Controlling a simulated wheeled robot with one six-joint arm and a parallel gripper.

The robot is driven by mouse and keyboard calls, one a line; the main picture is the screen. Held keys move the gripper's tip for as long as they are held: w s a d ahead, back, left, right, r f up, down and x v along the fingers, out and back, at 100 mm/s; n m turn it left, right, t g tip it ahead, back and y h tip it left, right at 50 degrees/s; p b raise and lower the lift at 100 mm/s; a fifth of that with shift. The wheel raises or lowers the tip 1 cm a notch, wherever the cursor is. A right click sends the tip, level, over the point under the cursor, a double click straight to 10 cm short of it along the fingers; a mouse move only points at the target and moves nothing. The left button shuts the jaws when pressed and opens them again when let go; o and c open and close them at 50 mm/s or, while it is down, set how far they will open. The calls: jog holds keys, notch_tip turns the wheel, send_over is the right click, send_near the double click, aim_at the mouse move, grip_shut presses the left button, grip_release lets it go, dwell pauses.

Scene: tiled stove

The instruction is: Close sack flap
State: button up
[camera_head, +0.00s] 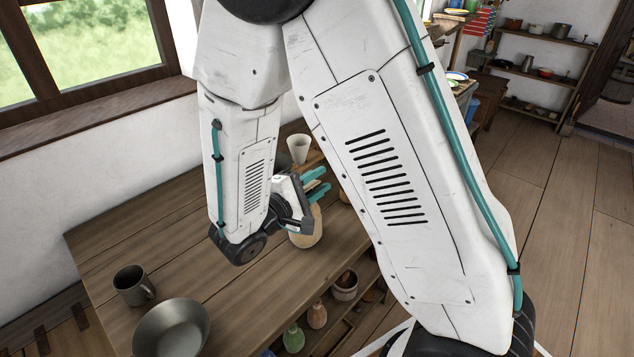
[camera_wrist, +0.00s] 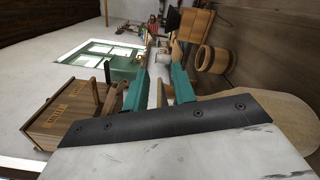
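I cannot make out a sack or its flap for certain in either view. My gripper (camera_head: 318,183), with teal fingers, is over the far right part of the wooden table (camera_head: 165,235). In the wrist view its fingers (camera_wrist: 158,90) are apart, and nothing is clearly held between them. A rounded tan object (camera_head: 308,230) shows just below the gripper in the head view, partly hidden by it. I cannot tell what it is. A pale tan rounded surface (camera_wrist: 275,112) lies close beside the gripper in the wrist view. My arm hides much of the table.
A white cup (camera_head: 298,148) stands behind the gripper. A grey mug (camera_head: 133,285) and a metal bowl (camera_head: 171,328) stand near the table's front left. Pots (camera_head: 345,286) sit on a shelf below. The wrist view shows a lettered wooden crate (camera_wrist: 68,115) and a wooden bucket (camera_wrist: 216,60).

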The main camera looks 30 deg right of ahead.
jog(key=v, duration=0.7)
jog(key=shift+a, duration=0.35)
jog(key=shift+s, duration=0.1)
